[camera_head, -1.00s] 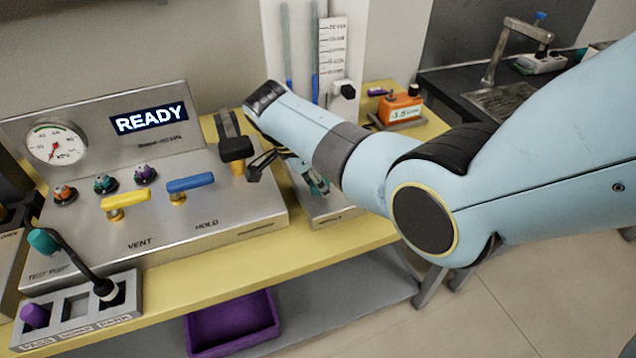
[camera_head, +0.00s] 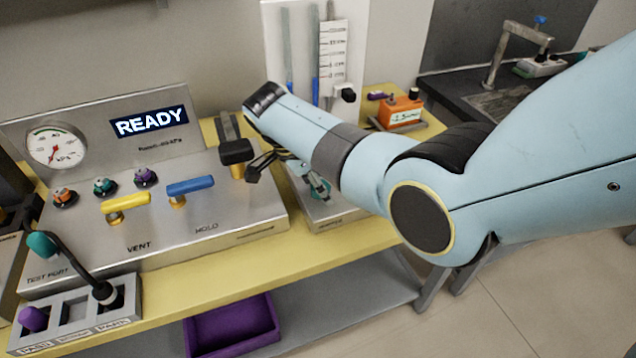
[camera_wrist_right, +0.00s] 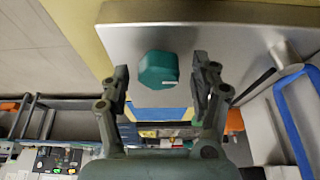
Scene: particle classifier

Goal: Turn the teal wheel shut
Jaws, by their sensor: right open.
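The teal wheel (camera_wrist_right: 158,70) is a faceted knob with a white mark on its edge, on a metal surface in the right wrist view. My right gripper (camera_wrist_right: 161,84) is open, with one finger on each side of the wheel; I cannot tell whether either finger touches it. In the head view my right arm reaches in from the right, and its gripper hangs over the small metal unit (camera_head: 340,216) beside the main panel. The arm largely covers that spot, so the wheel is not clear there. My left gripper is not in view.
The metal panel (camera_head: 250,211) has a READY display (camera_head: 150,121), a gauge (camera_head: 56,146), a yellow handle (camera_head: 126,202) and a blue handle (camera_head: 190,185). An orange device (camera_head: 401,111) stands behind my arm. A purple tray (camera_head: 232,325) lies below the yellow bench edge.

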